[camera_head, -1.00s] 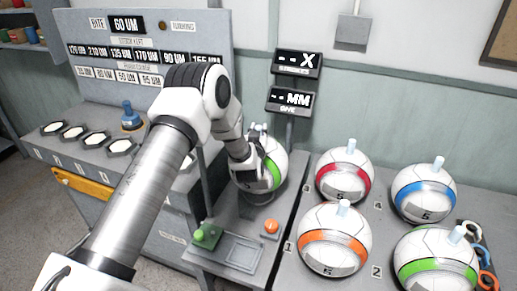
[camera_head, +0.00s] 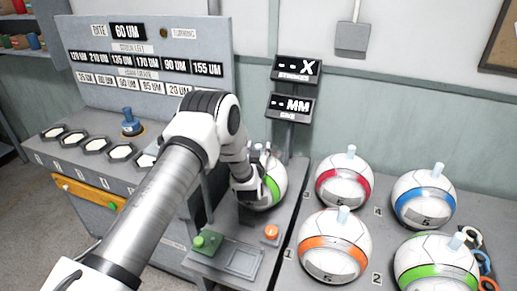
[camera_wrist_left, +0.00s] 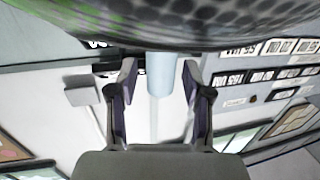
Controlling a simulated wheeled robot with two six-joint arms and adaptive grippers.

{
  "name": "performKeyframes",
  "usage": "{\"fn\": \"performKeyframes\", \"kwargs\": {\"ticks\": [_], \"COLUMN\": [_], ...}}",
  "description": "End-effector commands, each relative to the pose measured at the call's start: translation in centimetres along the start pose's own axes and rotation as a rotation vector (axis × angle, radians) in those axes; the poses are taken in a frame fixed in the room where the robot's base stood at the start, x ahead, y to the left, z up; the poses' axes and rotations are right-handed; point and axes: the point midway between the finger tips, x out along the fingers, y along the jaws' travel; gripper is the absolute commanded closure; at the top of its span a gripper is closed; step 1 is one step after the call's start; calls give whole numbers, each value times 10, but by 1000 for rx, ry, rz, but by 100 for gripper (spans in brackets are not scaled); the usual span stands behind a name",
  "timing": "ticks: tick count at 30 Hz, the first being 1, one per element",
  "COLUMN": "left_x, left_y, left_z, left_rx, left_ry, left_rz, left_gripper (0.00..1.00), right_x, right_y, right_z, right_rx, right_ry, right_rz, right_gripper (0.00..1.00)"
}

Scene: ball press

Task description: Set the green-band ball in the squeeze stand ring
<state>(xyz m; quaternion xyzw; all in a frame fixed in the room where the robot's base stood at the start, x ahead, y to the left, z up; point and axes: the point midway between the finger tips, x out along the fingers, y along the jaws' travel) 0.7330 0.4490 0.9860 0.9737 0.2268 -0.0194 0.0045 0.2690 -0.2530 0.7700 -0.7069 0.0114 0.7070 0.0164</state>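A white ball with a green band (camera_head: 276,186) sits at the squeeze stand (camera_head: 226,222), partly hidden by my left arm and gripper. The ring under it is hidden. My left gripper (camera_head: 262,160) is at the ball's upper left side. In the left wrist view the ball's dark underexposed surface (camera_wrist_left: 200,22) fills the top edge. Its light-blue peg (camera_wrist_left: 160,75) stands between the two fingers of the left gripper (camera_wrist_left: 158,85), with a gap on each side, so it is open. My right gripper is not in view.
Balls with red (camera_head: 344,181), blue (camera_head: 424,195), orange (camera_head: 335,245) and another green band (camera_head: 437,265) stand on the right table. A green button (camera_head: 207,242) and orange button (camera_head: 271,232) are in front. Two displays (camera_head: 292,105) stand behind.

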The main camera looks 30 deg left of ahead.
Motion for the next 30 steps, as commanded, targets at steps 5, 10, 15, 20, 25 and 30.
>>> {"fn": "performKeyframes", "kwargs": {"ticks": [5, 10, 15, 20, 25, 30], "left_x": [-2, -38, -84, -113, -136, -230], "left_y": [0, 0, 0, 0, 7, 20], "left_z": [-8, 0, -1, -3, 27, 153], "left_rx": [0, 1, 1, 1, 19, 109], "left_ry": [0, -4, -3, -1, -109, -590], "left_rz": [0, 2, 1, 2, 39, 179], "left_gripper": [50, 50, 50, 50, 50, 50], "right_x": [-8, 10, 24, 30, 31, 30], "right_y": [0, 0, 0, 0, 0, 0], "right_z": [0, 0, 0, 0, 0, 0], "right_rx": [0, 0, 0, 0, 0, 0], "right_ry": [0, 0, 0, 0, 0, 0], "right_rz": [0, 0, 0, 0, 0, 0], "right_gripper": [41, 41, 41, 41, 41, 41]}}
